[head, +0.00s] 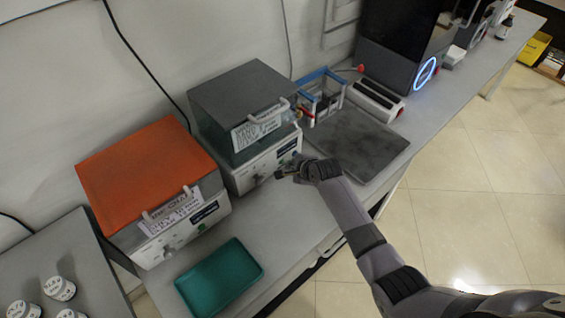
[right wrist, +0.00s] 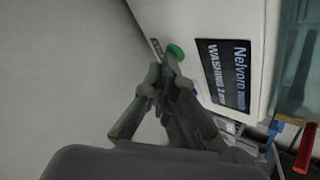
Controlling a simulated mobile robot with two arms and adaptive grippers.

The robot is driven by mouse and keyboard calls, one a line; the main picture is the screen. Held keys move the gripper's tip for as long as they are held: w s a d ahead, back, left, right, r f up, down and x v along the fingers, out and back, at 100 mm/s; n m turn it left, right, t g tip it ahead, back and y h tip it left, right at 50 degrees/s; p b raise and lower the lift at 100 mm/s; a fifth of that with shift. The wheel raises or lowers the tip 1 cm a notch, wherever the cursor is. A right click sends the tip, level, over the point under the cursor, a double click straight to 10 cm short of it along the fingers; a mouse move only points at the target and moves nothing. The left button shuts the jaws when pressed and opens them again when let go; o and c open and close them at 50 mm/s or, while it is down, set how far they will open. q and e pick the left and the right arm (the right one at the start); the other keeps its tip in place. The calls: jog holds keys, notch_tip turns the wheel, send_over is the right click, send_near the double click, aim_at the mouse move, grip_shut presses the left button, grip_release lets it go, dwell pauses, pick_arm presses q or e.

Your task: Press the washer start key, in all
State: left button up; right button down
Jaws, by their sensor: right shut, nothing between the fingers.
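The washer (head: 262,163) is the white-fronted machine with a dark grey lid in the middle of the bench. Its front has a black label, which reads "Nelvoro" and "WASHING" in the right wrist view (right wrist: 222,70). A round green key (right wrist: 176,52) sits on its front panel beside that label. My right gripper (head: 280,174) is shut and empty in front of the panel. In the right wrist view its fingertips (right wrist: 165,68) are right by the green key; I cannot tell whether they touch it. The gripper hides the key in the head view. My left gripper is not in view.
An orange-lidded machine (head: 150,180) stands left of the washer. A teal tray (head: 218,278) lies in front of it. A dark flat plate (head: 355,150) and a blue-framed rack (head: 322,92) are to the right. White-lidded jars (head: 60,288) stand at lower left.

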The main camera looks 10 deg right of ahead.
jog(key=shift+s+d+r+p, duration=0.1)
jog(key=shift+s+d+p, duration=0.15)
jog(key=shift+s+p, duration=0.4)
jog(key=shift+s+d, duration=0.1)
jog(key=shift+d, duration=0.05)
jog(key=shift+s+d+p, duration=0.15)
jog(key=shift+s+p, duration=0.05)
jog(key=shift+p, duration=0.35)
jog(key=s+d+p, duration=0.2)
jog(key=s, duration=0.1)
jog(key=shift+p, duration=0.3)
jog(key=shift+s+d, duration=0.2)
jog(key=shift+s, duration=0.15)
